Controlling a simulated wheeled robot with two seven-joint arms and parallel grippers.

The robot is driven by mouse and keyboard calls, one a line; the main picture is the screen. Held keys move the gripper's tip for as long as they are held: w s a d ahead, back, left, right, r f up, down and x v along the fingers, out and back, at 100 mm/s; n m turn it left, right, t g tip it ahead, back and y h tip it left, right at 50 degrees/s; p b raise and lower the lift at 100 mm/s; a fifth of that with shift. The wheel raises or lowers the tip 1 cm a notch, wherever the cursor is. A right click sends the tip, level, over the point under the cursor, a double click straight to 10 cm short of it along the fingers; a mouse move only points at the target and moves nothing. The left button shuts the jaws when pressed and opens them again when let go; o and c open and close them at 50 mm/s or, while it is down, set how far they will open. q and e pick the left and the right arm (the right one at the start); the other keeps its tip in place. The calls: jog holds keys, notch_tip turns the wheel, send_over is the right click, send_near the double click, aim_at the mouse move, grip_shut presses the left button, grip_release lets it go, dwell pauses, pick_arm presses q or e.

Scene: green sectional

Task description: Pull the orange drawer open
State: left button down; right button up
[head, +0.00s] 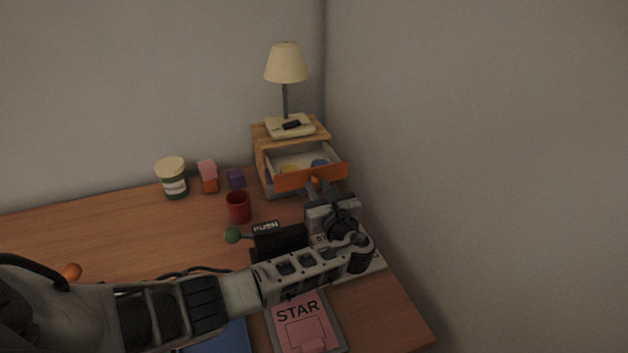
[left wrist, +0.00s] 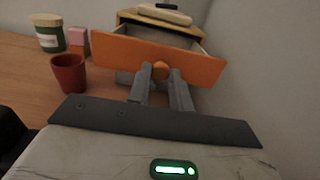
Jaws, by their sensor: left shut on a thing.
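The orange drawer (head: 310,177) stands pulled out from a small wooden cabinet (head: 262,163) at the back right of the desk. Yellow and blue things lie inside it. Its orange front (left wrist: 120,52) and round orange knob (left wrist: 160,70) show in the left wrist view. My left gripper (head: 314,184) is at the drawer front, and its two fingers (left wrist: 161,80) are shut on the knob. My right gripper does not show.
A lamp (head: 286,65) stands on the cabinet. A red cup (head: 238,207), a jar (head: 172,180), a pink block (head: 207,168) and a purple block (head: 236,178) are to the left. A wall rises close on the right. A STAR book (head: 306,330) lies in front.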

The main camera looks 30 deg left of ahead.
pick_arm(q)
jog(key=c, duration=1.3)
grip_release()
jog(key=shift+w, duration=0.1)
jog(key=v, duration=1.6)
jog(key=x, duration=1.7)
jog(key=shift+d, duration=0.15)
